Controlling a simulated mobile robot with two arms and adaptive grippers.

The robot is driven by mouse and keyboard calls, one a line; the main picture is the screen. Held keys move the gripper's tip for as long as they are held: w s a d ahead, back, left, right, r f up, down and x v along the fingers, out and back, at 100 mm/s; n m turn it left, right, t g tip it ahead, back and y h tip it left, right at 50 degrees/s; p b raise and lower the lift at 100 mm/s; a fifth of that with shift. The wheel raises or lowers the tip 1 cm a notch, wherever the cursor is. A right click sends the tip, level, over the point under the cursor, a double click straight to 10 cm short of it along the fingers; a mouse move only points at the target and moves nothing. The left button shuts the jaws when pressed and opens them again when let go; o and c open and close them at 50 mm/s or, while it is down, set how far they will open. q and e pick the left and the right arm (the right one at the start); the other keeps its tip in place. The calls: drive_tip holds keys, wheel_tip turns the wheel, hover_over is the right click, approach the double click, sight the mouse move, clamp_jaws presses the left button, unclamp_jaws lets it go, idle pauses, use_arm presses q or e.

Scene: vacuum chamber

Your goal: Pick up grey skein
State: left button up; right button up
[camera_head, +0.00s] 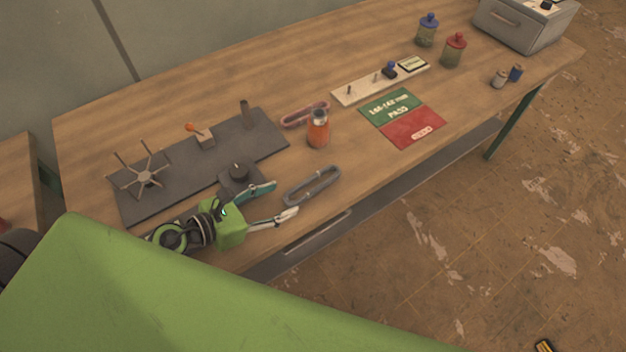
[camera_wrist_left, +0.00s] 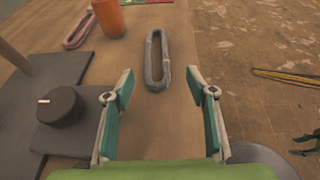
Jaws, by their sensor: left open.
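The grey skein (camera_head: 312,186) is an elongated closed loop lying flat on the wooden table near its front edge. In the left wrist view the grey skein (camera_wrist_left: 148,62) lies ahead, seen lengthwise, with its near end around the gap between the fingertips. My left gripper (camera_head: 284,200) is open and empty, just to the left of the skein in the head view. In the left wrist view its two fingers (camera_wrist_left: 161,88) stand apart.
A dark board (camera_head: 190,165) with a spoked holder (camera_head: 145,178) and a black knob (camera_head: 238,172) lies left. Behind the skein are an orange bottle (camera_head: 318,132) and a pink skein (camera_head: 305,114). A green and red card (camera_head: 402,117) lies right. The table front edge is close.

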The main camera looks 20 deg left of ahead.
sight(302, 194)
use_arm(q)
drive_tip(key=x, duration=0.3)
drive_tip(key=shift+w+a, duration=0.1)
drive_tip(key=shift+w, duration=0.05)
drive_tip(key=shift+w+f, duration=0.1)
drive_tip(key=shift+w+d+f+p, duration=0.1)
drive_tip(key=shift+w+d+p, duration=0.05)
drive_tip(key=shift+d+p, duration=0.15)
drive_tip(key=x, duration=0.2)
drive_tip(key=p+x, duration=0.1)
drive_tip(key=x, duration=0.1)
drive_tip(key=shift+w+a+f, duration=0.15)
drive_tip(key=shift+w+a, duration=0.05)
drive_tip(key=shift+w, duration=0.05)
drive_tip(key=shift+w+d+f, duration=0.1)
drive_tip(key=shift+f, duration=0.05)
use_arm(e)
drive_tip(key=shift+w+a+r, duration=0.3)
drive_tip(key=shift+w+r, duration=0.15)
drive_tip(key=shift+r, duration=0.05)
drive_tip(key=shift+w+a+r, duration=0.25)
drive_tip(key=shift+w+r, duration=0.2)
drive_tip(key=shift+r, duration=0.05)
use_arm(q)
drive_tip(key=c, duration=0.9)
use_arm(e)
drive_tip(key=shift+s+d, duration=0.1)
drive_tip(key=shift+d, duration=0.2)
